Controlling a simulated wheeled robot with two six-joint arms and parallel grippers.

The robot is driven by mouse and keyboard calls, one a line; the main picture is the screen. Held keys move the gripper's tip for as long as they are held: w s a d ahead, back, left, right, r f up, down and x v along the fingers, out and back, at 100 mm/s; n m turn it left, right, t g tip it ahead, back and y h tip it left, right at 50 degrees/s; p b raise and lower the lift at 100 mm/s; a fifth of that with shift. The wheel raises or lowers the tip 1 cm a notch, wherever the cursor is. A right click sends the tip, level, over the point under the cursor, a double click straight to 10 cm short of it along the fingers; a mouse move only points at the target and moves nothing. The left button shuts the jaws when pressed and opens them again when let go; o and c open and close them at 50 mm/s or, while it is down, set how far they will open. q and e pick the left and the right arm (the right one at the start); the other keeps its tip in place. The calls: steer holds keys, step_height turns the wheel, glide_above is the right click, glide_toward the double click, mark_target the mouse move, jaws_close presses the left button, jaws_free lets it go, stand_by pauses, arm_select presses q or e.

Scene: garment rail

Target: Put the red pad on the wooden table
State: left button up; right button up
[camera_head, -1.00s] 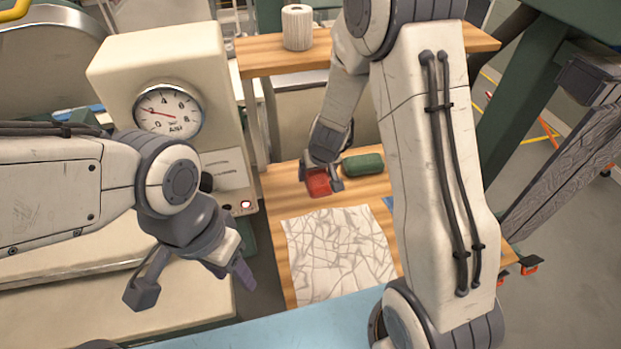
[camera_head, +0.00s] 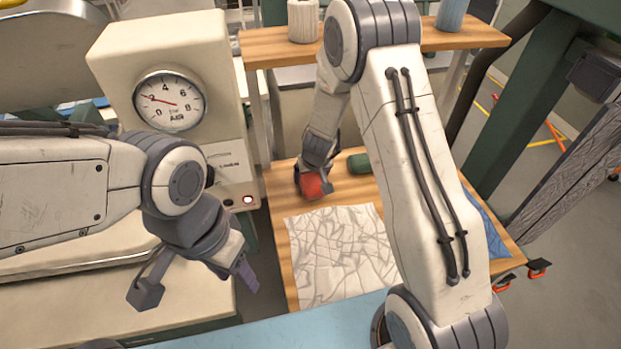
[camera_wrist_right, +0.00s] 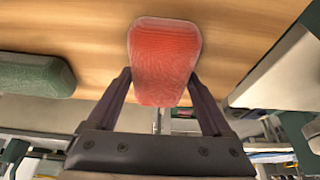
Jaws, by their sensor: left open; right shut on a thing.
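The red pad (camera_head: 312,187) is between the fingers of my right gripper (camera_head: 314,185), which is shut on it, over the back left part of the wooden table (camera_head: 350,191). In the right wrist view the red pad (camera_wrist_right: 164,62) stands out past the fingertips, with wood grain behind it. I cannot tell whether it touches the table. My left gripper (camera_head: 197,284) is open and empty at the lower left, away from the table.
A green pad (camera_head: 359,163) lies on the table right of the red one, partly near my right arm. A crumpled patterned sheet (camera_head: 340,255) covers the front. Blue cloth (camera_head: 487,228) lies at the right. A gauge machine (camera_head: 215,120) stands left; a raised shelf (camera_head: 270,47) is behind.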

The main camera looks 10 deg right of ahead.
steer(key=shift+f, duration=0.2)
steer(key=o, duration=1.4)
steer(key=shift+o, duration=0.2)
steer(key=shift+r, duration=0.15)
steer(key=shift+r, duration=0.25)
steer(key=p+v, duration=0.7)
steer(key=v, duration=0.4)
steer(key=shift+s+r, duration=0.15)
steer(key=shift+r, duration=0.2)
